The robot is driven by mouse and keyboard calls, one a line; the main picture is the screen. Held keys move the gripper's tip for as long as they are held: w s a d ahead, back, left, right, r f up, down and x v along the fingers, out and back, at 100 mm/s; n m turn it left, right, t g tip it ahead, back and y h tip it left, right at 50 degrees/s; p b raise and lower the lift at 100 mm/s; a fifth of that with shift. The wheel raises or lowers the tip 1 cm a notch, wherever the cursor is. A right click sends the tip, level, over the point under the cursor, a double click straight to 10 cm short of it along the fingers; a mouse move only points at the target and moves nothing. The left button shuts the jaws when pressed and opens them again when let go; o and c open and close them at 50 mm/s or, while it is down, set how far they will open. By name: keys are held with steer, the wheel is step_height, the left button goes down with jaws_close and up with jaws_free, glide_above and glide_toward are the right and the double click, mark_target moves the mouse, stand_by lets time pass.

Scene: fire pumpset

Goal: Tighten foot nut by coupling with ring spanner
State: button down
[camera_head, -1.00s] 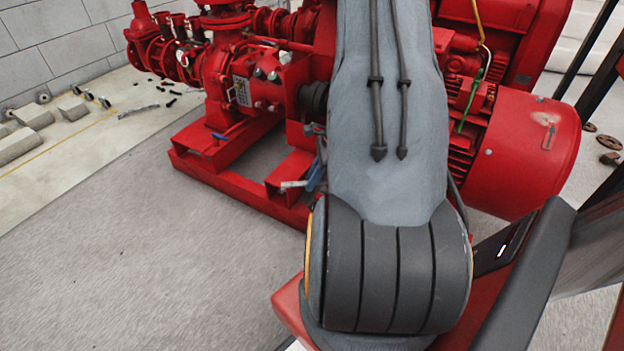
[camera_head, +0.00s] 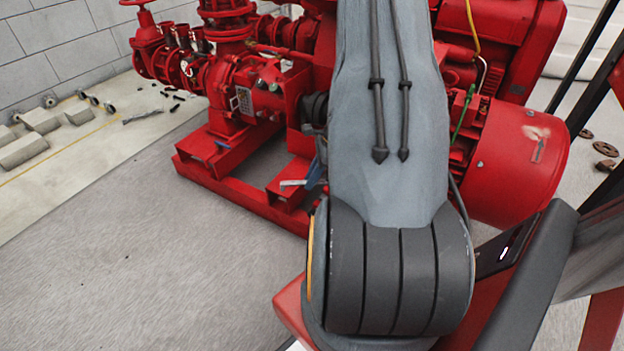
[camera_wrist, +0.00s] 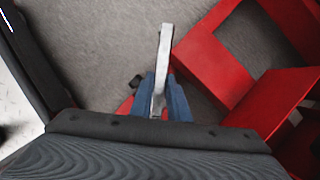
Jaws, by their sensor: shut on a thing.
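My gripper (camera_wrist: 161,88) has blue fingers and is shut on the silvery ring spanner (camera_wrist: 165,48), which points away from the fingers in the wrist view. In the head view the spanner (camera_head: 292,183) shows as a short pale bar beside the red base frame, and a blue finger (camera_head: 314,172) shows at the edge of my arm. The spanner's far end is above grey floor in the wrist view, left of the red frame (camera_wrist: 215,65). I cannot make out the foot nut. The coupling (camera_head: 316,108) is partly hidden behind my arm.
The red pump (camera_head: 250,95) stands left of my arm, and the large red motor (camera_head: 515,160) is to the right. Grey blocks (camera_head: 38,120) and small loose parts lie near the wall. Open floor (camera_head: 150,260) lies at the front left.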

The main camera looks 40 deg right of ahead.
steer(key=shift+r+p, duration=0.4)
steer(key=shift+r, duration=0.15)
